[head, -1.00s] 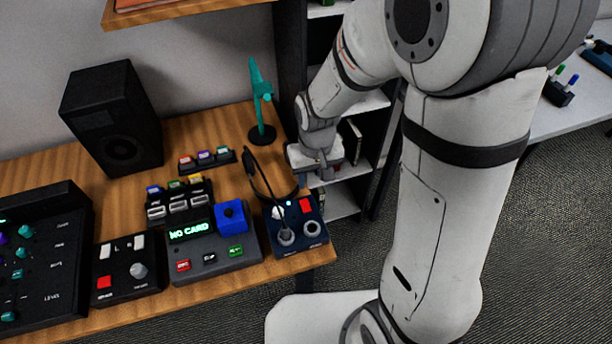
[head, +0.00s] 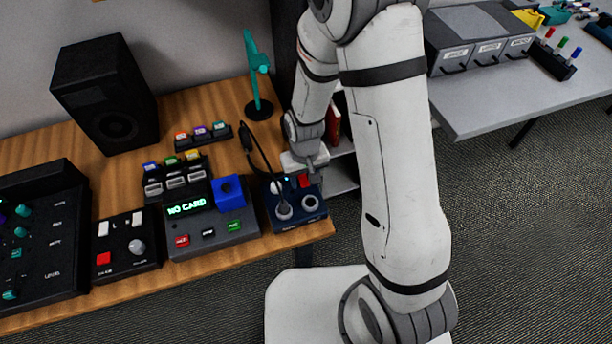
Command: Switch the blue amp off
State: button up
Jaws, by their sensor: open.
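The blue amp (head: 288,224) is a small dark blue box at the right front end of the wooden desk. Its red switch (head: 304,181) shows at the back right of its top, just under my gripper. Two round grey sockets or knobs sit at its front, and a black cable reaches down to the left one. My gripper (head: 315,177) is open and low over the back right of the amp, close to the red switch. I cannot tell whether it touches the switch. The gripper partly hides the back of the amp, and fingertip detail is too small to see.
A card reader box (head: 212,232) reading "NO CARD" stands left of the amp, with a small mixer (head: 125,245) beyond it. A speaker (head: 108,95) and a teal stand (head: 258,80) are behind. A grey table (head: 490,105) is at far right.

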jog(key=shift+c, duration=0.5)
grip_shut()
jog(key=shift+w+r+g+p, duration=0.15)
jog(key=shift+g+p, duration=0.35)
jog(key=shift+p, duration=0.05)
jog(key=shift+w+a+g+h+p, duration=0.15)
jog(key=shift+g+h+p, duration=0.3)
jog(key=shift+g, duration=0.45)
jog(key=shift+o, duration=0.5)
grip_release()
jog(key=shift+w, duration=0.1)
jog(key=v, duration=0.7)
jog(key=shift+r+b, duration=0.35)
jog(key=shift+w, duration=0.1)
